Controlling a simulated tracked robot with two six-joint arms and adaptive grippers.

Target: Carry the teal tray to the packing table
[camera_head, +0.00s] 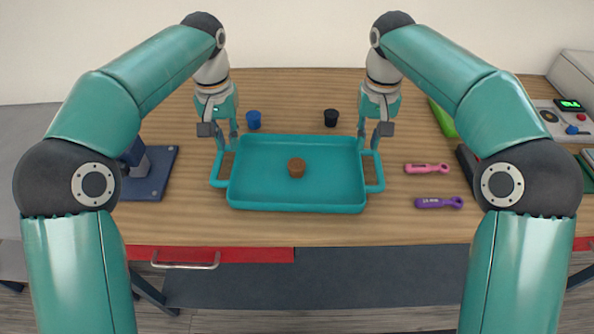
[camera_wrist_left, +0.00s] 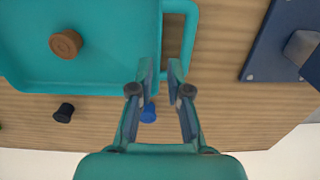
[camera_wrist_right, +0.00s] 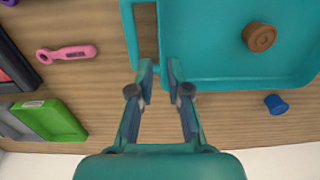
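The teal tray (camera_head: 330,206) lies flat on a wooden table, with a loop handle on its left and right sides. A small brown round piece (camera_head: 296,168) sits in it. My left gripper (camera_head: 227,147) is open at the far end of the left handle (camera_head: 216,172); in the left wrist view its fingertips (camera_wrist_left: 160,72) are apart. My right gripper (camera_head: 369,147) is open at the far end of the right handle (camera_head: 378,172); its fingertips (camera_wrist_right: 161,72) are also apart. I cannot tell whether the fingers touch the handles. I cannot identify a separate packing table.
A blue cup (camera_head: 253,120) and a black cup (camera_head: 331,118) stand behind the tray. A pink tool (camera_head: 427,168) and a purple tool (camera_head: 438,202) lie to its right. A dark blue fixture (camera_head: 150,178) stands left. The wood before the tray is clear.

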